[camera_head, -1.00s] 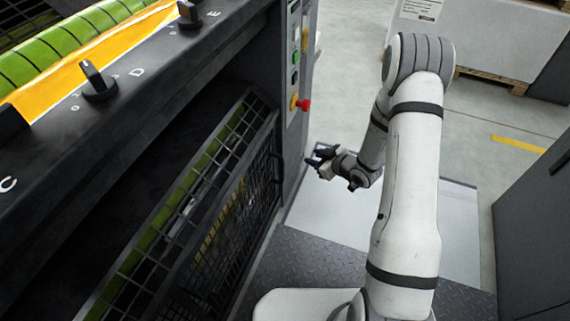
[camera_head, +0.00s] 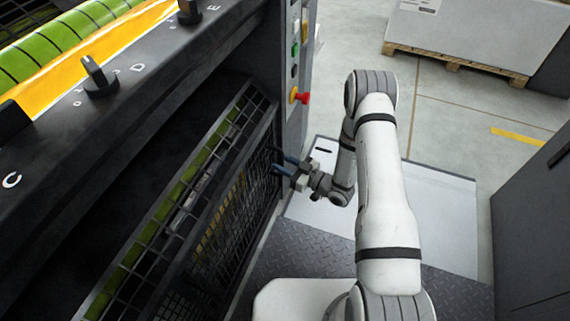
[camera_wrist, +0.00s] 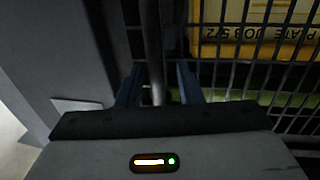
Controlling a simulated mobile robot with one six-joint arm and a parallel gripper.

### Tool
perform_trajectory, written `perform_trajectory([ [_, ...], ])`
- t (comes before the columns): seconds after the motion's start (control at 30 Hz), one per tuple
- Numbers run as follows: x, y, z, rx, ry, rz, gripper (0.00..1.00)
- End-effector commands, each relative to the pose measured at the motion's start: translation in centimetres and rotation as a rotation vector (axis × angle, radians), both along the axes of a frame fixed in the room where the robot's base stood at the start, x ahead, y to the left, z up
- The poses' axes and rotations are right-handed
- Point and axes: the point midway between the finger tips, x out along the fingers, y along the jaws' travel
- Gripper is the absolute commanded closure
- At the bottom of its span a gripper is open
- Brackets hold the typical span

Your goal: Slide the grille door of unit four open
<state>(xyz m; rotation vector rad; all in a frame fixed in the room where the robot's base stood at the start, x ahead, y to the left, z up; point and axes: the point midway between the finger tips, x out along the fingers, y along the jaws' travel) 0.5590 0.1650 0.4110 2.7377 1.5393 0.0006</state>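The black grille door (camera_head: 232,222) stands at the lower front of the machine in the head view. Its mesh (camera_wrist: 250,45) fills the right of the wrist view. A vertical dark bar, which looks like the door's handle (camera_wrist: 152,45), runs down between my two blue fingers in the wrist view. My gripper (camera_head: 280,165) is at the door's far right edge. In the wrist view my gripper (camera_wrist: 158,85) is open, one finger on each side of the bar, with gaps showing. Whether the fingertips reach past the bar is hard to tell.
A control panel with a red knob (camera_head: 300,97) is just above my gripper. Knobs (camera_head: 98,78) line the ledge above the door. A grey cabinet (camera_head: 535,225) stands at right. A loaded pallet (camera_head: 455,62) is behind. Yellow lettered material (camera_wrist: 265,30) shows behind the mesh.

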Motion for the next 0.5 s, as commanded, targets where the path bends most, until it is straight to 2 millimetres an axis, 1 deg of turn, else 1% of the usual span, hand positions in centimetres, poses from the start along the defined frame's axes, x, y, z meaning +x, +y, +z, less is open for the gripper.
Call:
perform_trajectory([
  [0.03,0.19,0.45,-0.06,0.000,-0.001,0.002,0.67],
  [0.1,0.39,0.74,0.00,0.000,-0.001,0.001,0.67],
  [0.37,0.50,0.89,0.07,0.000,0.000,0.000,0.67],
  [0.5,0.49,0.90,0.06,0.000,0.000,0.000,0.77],
])
